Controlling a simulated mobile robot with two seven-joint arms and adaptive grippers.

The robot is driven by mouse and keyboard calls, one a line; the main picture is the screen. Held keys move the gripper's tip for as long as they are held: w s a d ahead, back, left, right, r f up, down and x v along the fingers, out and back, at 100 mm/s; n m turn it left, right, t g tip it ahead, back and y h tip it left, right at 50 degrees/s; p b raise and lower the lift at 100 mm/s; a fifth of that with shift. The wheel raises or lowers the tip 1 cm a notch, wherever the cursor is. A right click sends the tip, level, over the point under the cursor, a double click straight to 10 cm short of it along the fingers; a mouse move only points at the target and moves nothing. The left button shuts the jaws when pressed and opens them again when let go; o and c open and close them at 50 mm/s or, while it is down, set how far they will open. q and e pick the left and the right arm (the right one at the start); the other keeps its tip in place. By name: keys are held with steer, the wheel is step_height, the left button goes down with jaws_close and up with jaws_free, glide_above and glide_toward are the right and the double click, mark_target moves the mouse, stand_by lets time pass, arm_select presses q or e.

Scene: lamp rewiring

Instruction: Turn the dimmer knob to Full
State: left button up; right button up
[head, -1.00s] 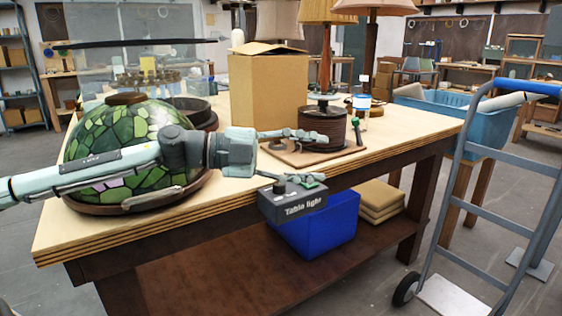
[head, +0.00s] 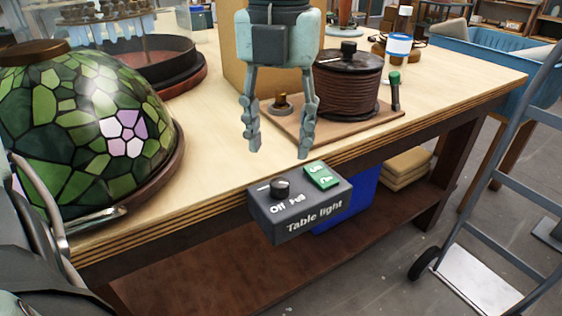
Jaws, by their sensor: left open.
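The dimmer knob (head: 280,188) is a small black knob on top of a dark grey box labelled "Table light" (head: 300,208), fixed at the bench's front edge. "Off" and "Full" are printed in front of the knob. A short white line shows at its left; I cannot tell which mark the knob points at. A green switch (head: 322,176) sits to its right. My left gripper (head: 279,151) points down with its two fingers spread, empty, above and behind the knob and apart from it. My right gripper is not in view.
A green stained-glass lampshade (head: 75,125) stands at the left of the bench. A cord spool (head: 348,82) on a board and a cardboard box (head: 232,70) are behind my gripper. A hand truck (head: 500,165) stands at the right. The space over the knob is clear.

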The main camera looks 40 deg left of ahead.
mark_target(280, 182)
arm_select(q)
step_height(280, 182, down, 7)
steer(key=shift+s+r, duration=0.1)
stand_by(0.3)
jaws_close()
